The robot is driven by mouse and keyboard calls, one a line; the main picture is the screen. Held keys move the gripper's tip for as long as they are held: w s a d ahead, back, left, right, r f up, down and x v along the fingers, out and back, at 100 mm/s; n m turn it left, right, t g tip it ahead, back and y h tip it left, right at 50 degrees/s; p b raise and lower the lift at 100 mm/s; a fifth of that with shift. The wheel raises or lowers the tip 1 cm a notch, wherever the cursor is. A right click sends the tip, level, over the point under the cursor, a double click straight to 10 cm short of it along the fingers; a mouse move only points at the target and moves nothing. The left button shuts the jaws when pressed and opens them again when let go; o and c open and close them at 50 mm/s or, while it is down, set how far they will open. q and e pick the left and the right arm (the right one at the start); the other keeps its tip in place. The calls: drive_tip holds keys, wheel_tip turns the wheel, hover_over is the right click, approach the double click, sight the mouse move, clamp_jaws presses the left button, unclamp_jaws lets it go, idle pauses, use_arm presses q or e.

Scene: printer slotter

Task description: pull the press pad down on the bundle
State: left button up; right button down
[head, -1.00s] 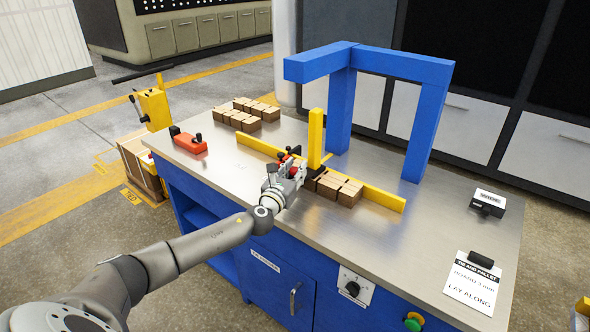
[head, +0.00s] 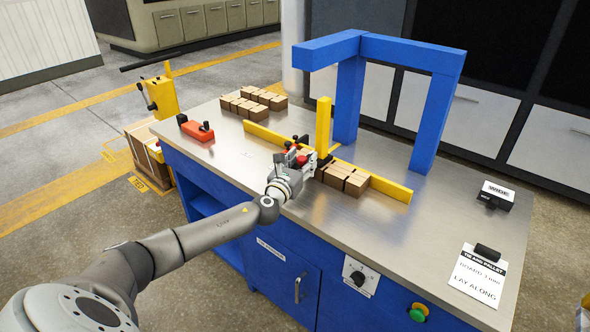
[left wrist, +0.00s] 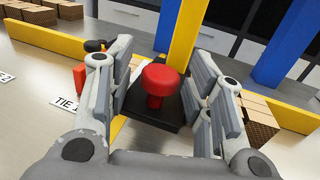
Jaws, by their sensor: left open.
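The press pad is a black plate (left wrist: 150,112) with a red knob (left wrist: 160,78), beside the yellow post (head: 323,125). My left gripper (left wrist: 160,62) is open, with one finger on each side of the red knob. In the head view my left gripper (head: 299,158) is at the foot of the post and covers most of the pad. Brown wrapped blocks of the bundle (head: 346,180) lie along the yellow fence to the right of the post. They also show in the left wrist view (left wrist: 262,120). What lies directly under the pad is hidden. My right gripper is out of view.
A blue arch (head: 435,110) stands behind the yellow fence (head: 388,190). More brown blocks (head: 250,103) and a red tool (head: 197,130) are at the back left. A label box (head: 494,195) and a sign (head: 477,275) are at the right.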

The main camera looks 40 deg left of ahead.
use_arm(q)
drive_tip(key=shift+s+d+f, duration=0.2)
drive_tip(key=shift+s+f, duration=0.2)
drive_tip(key=shift+s, duration=0.05)
drive_tip(key=s+d, duration=0.1)
drive_tip(key=s, duration=0.9)
drive_tip(key=shift+s+d+r, duration=0.35)
drive_tip(key=shift+s, duration=0.05)
